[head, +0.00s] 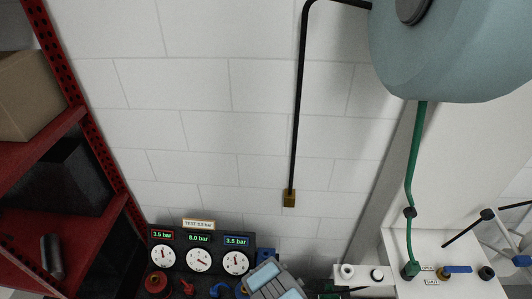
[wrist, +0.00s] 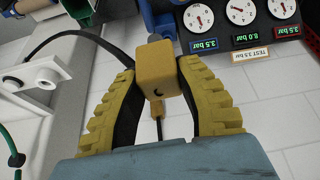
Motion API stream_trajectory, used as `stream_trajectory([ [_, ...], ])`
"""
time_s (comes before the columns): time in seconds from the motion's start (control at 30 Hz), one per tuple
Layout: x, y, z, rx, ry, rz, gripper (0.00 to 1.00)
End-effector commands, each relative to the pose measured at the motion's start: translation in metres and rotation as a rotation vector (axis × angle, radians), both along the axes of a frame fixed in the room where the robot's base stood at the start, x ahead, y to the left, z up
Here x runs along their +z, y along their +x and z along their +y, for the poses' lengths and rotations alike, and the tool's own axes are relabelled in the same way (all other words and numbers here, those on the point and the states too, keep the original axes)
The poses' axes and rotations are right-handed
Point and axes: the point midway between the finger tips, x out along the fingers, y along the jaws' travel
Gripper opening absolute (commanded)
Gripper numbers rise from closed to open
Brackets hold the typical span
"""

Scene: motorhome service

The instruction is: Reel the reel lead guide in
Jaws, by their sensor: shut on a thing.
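A yellow block (wrist: 155,68), which looks to be the reel lead guide, is between my fingers in the wrist view. It has a grey piece at its far end. My gripper (wrist: 157,74) is shut on it, with a yellow ribbed finger on each side. In the head view only the grey-blue back of my gripper (head: 274,282) shows, at the bottom edge beside the gauges; the held block is hidden there. A large pale blue reel housing (head: 455,55) hangs at the upper right. A green hose (head: 416,150) runs down from it.
A gauge panel (head: 198,250) stands left of my gripper. A black wall pipe (head: 298,100) ends in a brass fitting (head: 289,198) above it. A white cabinet (head: 440,285) with fittings and a blue lever (head: 458,269) is at right. A red shelf (head: 95,210) stands at left.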

Motion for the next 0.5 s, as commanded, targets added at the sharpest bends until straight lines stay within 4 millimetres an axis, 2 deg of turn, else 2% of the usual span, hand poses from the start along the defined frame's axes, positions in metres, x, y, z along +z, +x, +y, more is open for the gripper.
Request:
stream_trajectory([
  [0.17,0.005,-0.002,0.004,0.001,0.0,-0.001,0.0],
  [0.5,0.003,-0.009,0.035,0.002,-0.001,0.0,0.0],
])
